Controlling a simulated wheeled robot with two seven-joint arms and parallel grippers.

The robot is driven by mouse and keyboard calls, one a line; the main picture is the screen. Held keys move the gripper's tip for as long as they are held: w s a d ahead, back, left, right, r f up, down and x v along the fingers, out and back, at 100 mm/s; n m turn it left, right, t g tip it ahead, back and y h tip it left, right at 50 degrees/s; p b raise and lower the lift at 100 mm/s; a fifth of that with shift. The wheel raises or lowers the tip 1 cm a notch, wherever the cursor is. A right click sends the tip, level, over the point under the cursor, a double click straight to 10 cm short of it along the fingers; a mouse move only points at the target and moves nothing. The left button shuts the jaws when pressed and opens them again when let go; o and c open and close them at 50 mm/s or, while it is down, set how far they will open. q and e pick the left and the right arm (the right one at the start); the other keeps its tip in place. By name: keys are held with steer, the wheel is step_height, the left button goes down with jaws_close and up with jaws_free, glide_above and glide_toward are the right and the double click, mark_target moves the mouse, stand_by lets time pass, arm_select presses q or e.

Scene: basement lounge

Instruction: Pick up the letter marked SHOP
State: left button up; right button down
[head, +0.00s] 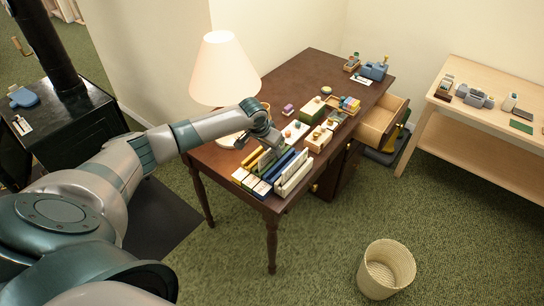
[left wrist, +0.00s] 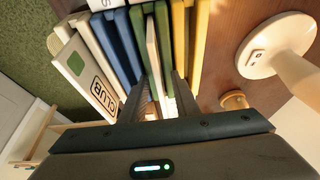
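A letter sorter with yellow, green, blue and white sections (head: 261,187) stands on the near end of the dark desk. In the left wrist view a cream letter with a green square and the word CLUB (left wrist: 85,75) leans at the left. A thin cream letter (left wrist: 153,52) stands beside the green divider (left wrist: 164,40). My left gripper (head: 266,143) is over the sorter; in the left wrist view its dark fingers (left wrist: 160,95) are apart, around the thin cream letter's end. I cannot read SHOP on any letter; a white label at the top edge shows only an S. My right gripper is out of view.
A lamp (head: 223,70) stands left of the sorter, its base (left wrist: 262,50) near my gripper. Small boxes and stamps (head: 318,140) lie behind the sorter. A drawer (head: 380,118) is open at the right. A wicker basket (head: 386,270) stands on the carpet.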

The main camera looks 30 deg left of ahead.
arm_select(q)
steer(key=shift+f, duration=0.2)
stand_by(0.4)
jaws_close()
steer(key=shift+r, duration=0.15)
step_height(320, 180, up, 9)
steer(key=shift+w+f+b, duration=0.1)
steer(key=shift+f+b, duration=0.05)
steer(key=shift+b, duration=1.1)
steer(key=shift+r, duration=0.8)
